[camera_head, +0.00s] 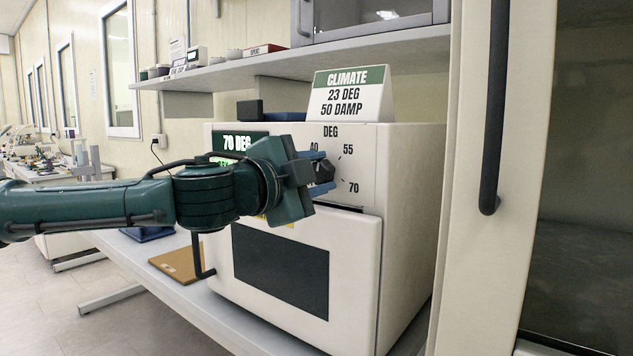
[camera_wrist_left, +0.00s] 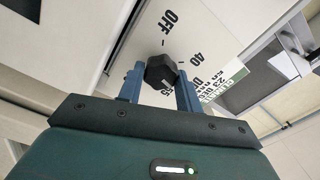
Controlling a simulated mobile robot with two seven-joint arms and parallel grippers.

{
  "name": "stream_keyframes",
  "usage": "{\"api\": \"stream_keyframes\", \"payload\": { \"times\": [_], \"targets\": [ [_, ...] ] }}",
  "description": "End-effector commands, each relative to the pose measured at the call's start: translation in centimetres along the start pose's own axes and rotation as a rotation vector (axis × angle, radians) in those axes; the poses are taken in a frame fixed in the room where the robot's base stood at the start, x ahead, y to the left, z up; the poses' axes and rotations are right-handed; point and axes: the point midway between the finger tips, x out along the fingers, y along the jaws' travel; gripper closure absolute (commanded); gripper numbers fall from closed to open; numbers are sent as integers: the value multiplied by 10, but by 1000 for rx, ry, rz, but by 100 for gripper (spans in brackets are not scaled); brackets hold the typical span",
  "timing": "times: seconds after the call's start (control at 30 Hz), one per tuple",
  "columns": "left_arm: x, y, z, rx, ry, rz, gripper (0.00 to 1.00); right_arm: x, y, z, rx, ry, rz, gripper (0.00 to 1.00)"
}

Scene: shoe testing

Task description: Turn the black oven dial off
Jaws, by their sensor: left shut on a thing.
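The black oven dial (camera_head: 324,171) sits on the upper front panel of the white oven (camera_head: 412,200), among the marks 40, 55 and 70. My left gripper (camera_head: 320,172) comes in from the left, with its blue fingers on either side of the dial. In the left wrist view the black dial (camera_wrist_left: 160,70) lies between the two blue fingers of my left gripper (camera_wrist_left: 160,84), which is shut on it. The OFF mark and the 40 mark show beside the dial there. The dial's pointer is hard to make out. My right gripper is not in view.
A CLIMATE sign (camera_head: 348,96) stands on top of the oven. A shelf (camera_head: 240,72) runs above it. A cabinet door with a dark handle (camera_head: 492,110) is close on the right. A brown board (camera_head: 178,262) lies on the bench left of the oven.

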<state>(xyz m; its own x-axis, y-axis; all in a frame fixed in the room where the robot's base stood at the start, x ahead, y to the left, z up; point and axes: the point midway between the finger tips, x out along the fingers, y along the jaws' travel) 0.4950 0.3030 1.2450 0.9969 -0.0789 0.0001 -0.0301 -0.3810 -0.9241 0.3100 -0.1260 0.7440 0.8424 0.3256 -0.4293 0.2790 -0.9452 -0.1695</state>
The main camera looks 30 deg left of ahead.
Motion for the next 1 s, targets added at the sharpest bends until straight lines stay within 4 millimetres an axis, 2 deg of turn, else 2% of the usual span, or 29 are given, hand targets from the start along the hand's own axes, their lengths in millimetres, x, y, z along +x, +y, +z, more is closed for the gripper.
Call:
{"api": "stream_keyframes", "payload": {
  "times": [1.0],
  "targets": [
    [0,-3,3,-966,1,-6,88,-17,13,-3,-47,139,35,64]
  ]
}}
